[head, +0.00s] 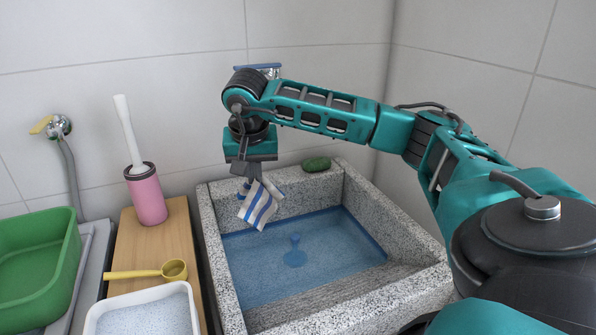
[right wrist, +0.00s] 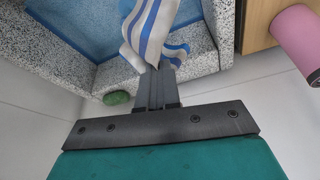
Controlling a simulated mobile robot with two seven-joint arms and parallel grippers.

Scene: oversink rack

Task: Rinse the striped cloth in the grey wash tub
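The striped cloth (head: 260,204), white with blue stripes, hangs from my right gripper (head: 246,178) over the back left part of the grey wash tub (head: 222,275). The tub is speckled stone and holds blue water (head: 300,250). The cloth appears above the water in the head view. In the right wrist view my right gripper (right wrist: 155,78) is shut on the cloth (right wrist: 150,30), which folds around the fingertips and hides them partly. My left gripper is not in view.
A green soap-like piece (head: 317,163) lies on the tub's back rim. Left of the tub, a wooden board (head: 155,240) bears a pink holder (head: 146,195) with a white-handled brush and a yellow ladle (head: 150,272). A white basin (head: 140,295) and a green tub (head: 40,262) stand nearby.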

